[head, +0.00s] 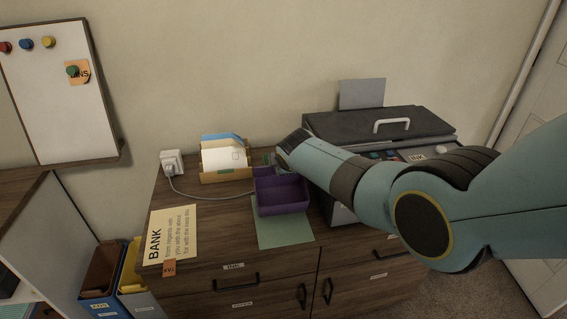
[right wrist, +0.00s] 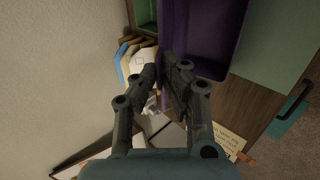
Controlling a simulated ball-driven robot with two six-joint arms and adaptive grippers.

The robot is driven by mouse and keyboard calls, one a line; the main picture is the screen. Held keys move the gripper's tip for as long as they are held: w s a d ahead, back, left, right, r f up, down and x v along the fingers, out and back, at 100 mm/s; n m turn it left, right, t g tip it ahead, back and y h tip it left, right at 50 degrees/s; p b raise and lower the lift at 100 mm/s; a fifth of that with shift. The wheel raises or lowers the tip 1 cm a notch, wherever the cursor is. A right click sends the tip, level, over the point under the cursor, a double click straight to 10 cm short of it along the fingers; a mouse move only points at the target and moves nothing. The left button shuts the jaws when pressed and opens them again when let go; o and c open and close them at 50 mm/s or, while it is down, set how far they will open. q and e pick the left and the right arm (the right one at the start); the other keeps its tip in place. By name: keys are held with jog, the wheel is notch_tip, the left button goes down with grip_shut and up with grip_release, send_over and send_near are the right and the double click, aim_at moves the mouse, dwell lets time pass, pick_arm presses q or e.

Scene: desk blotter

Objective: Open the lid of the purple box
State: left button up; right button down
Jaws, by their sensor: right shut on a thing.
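My right gripper (right wrist: 161,68) is shut on this panel's lower end; the exact contact is partly hidden by the fingers. In the head view my right forearm reaches to the box's back and mostly hides the gripper. My left gripper is out of view.
A card holder (head: 225,175) with white cards and a blue one stands left behind the box. A dark-lidded printer (head: 375,124) is at the right, close to my arm. A sign (head: 170,236) lies at left. The pale green mat (head: 286,235) is clear in front.

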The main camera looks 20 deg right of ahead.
dwell(0.6)
jog(key=c, duration=1.5)
grip_release()
jog(key=v, duration=1.2)
